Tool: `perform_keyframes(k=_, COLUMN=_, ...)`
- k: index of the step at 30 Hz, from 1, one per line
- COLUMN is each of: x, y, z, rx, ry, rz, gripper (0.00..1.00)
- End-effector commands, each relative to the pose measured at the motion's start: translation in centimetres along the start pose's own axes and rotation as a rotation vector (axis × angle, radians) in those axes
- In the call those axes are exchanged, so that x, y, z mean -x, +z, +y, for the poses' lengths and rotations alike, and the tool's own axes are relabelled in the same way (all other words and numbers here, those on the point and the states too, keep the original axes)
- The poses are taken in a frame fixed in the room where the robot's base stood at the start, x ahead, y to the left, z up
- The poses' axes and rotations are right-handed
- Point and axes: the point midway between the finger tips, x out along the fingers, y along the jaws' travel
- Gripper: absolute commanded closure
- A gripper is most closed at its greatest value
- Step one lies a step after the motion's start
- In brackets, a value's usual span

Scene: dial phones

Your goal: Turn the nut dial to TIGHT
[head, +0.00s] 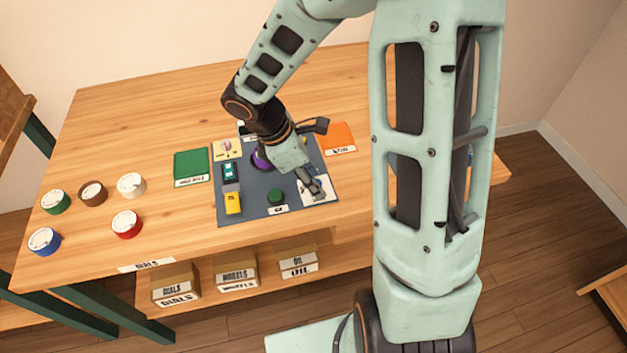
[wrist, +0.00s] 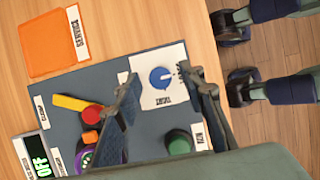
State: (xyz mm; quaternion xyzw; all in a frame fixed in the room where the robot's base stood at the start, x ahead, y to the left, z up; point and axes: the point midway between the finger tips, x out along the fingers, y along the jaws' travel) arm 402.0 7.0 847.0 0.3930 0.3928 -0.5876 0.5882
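The nut dial (wrist: 159,78) is a blue round knob with a white pointer mark, on a white card (wrist: 150,99) with small dark printing around it. In the wrist view its pointer points roughly right; the printed words are too small to read surely. My gripper (wrist: 161,73) is open, one finger on each side of the dial in that view, with nothing between the pads that I can see held. Contact cannot be told. In the head view my gripper (head: 316,187) is over the white card (head: 325,194) and hides the dial.
Several loose round dials lie at left.

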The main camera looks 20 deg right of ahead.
Motion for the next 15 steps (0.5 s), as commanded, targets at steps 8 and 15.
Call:
perform_keyframes(k=8, x=-0.33, y=0.02, z=-0.01, rx=-0.001, ry=0.000, rz=0.000, gripper=0.63)
perform_keyframes(k=15, x=-0.31, y=0.02, z=0.00, rx=-0.001, ry=0.000, rz=0.000, gripper=0.84)
